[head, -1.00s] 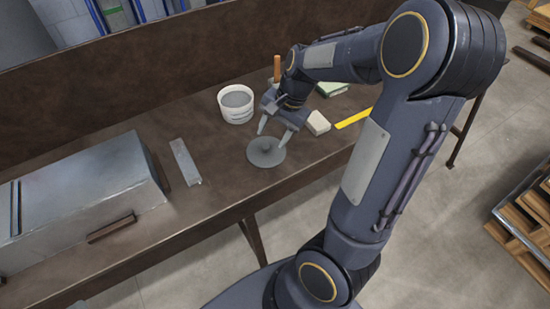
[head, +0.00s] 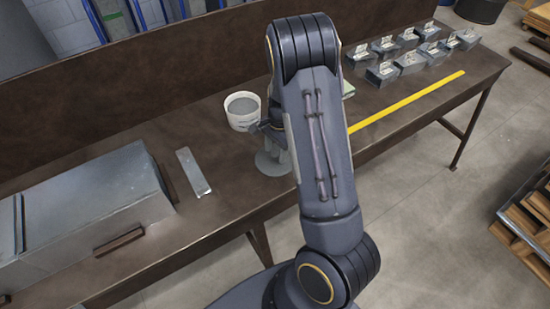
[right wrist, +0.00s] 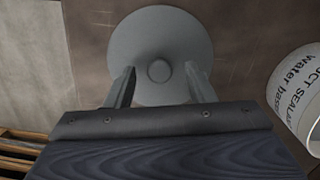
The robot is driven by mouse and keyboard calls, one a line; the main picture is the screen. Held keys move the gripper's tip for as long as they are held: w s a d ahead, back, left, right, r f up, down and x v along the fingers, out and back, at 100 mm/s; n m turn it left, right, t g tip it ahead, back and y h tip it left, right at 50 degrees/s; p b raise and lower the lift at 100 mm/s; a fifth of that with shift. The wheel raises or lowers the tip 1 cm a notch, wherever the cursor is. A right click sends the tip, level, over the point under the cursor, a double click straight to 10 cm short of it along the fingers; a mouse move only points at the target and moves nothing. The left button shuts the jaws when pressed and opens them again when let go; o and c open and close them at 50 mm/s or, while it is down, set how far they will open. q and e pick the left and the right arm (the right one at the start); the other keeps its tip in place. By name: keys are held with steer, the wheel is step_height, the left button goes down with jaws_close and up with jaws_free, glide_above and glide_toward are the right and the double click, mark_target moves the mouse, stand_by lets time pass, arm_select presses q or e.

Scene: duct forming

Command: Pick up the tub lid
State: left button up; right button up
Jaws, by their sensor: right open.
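The tub lid (head: 267,167) is a flat grey disc with a round central knob, lying on the brown bench near its front edge. It fills the upper middle of the right wrist view (right wrist: 160,30). My right gripper (right wrist: 158,73) is open over the lid, with one finger on each side of the knob and visible space between. I cannot tell how high the fingertips are above the disc. In the head view my arm covers part of the lid. The white tub (head: 239,122) of grey sealant stands just behind the lid; its lettered side shows in the right wrist view (right wrist: 299,92).
A large sheet-metal duct (head: 90,195) lies at the left of the bench (head: 225,205). A flat metal strip (head: 193,172) lies between it and the lid. A yellow strip (head: 405,102) and several small metal boxes (head: 383,74) are at the right.

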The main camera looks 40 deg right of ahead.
steer(key=shift+f, duration=0.25)
steer(key=c, duration=1)
steer(key=shift+r, duration=0.1)
steer(key=shift+c, duration=0.2)
